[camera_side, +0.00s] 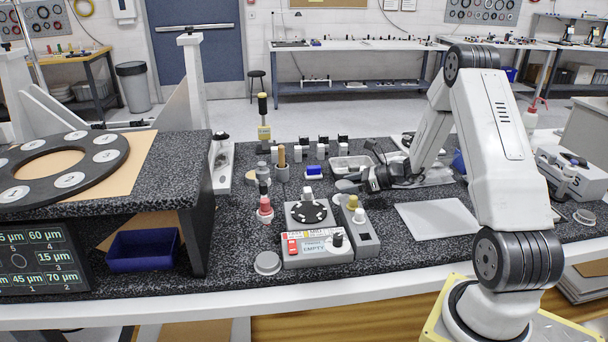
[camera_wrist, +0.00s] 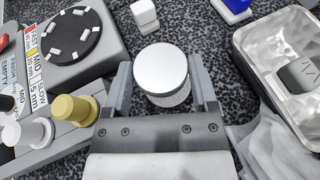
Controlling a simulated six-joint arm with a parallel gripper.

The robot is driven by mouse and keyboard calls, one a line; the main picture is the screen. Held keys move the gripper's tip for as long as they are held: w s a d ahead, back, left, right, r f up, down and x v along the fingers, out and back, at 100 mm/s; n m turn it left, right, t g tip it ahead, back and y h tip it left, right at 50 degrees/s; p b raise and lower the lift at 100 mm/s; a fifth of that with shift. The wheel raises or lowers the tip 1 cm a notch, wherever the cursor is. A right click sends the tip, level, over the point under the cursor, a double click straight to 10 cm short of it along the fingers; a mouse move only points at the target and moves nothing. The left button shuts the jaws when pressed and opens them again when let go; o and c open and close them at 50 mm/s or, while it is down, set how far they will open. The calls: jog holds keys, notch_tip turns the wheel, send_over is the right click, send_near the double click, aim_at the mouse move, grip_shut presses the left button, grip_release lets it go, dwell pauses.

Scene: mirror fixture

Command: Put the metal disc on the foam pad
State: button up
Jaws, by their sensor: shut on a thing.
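The metal disc (camera_wrist: 162,70) is bright and round in the wrist view, between the two fingers of my gripper (camera_wrist: 162,82). The fingers are shut on its sides. In the side view my gripper (camera_side: 352,186) is low over the speckled bench, just behind the grey device with the black dial; the disc is small and partly hidden there. A flat pale grey square sheet (camera_side: 437,217) lies on the bench to the right of the gripper and looks like the foam pad. It is bare. I cannot make out the pad in the wrist view.
The device with the black dial (camera_side: 307,213) and a narrow box with yellow and white knobs (camera_side: 354,220) stand close in front of the gripper. A metal tray (camera_wrist: 300,45) and crumpled pale cloth (camera_wrist: 275,150) lie to the right in the wrist view. A blue-based block (camera_side: 314,171) is behind.

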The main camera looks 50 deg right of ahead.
aim_at(348, 200)
jog(key=shift+w+d+f, duration=0.1)
jog(key=shift+w+f, duration=0.1)
jog(key=shift+f, duration=1.55)
jog(key=shift+f, duration=0.1)
jog(key=o, duration=1)
jog(key=shift+o, duration=0.2)
jog(key=shift+v, duration=3.85)
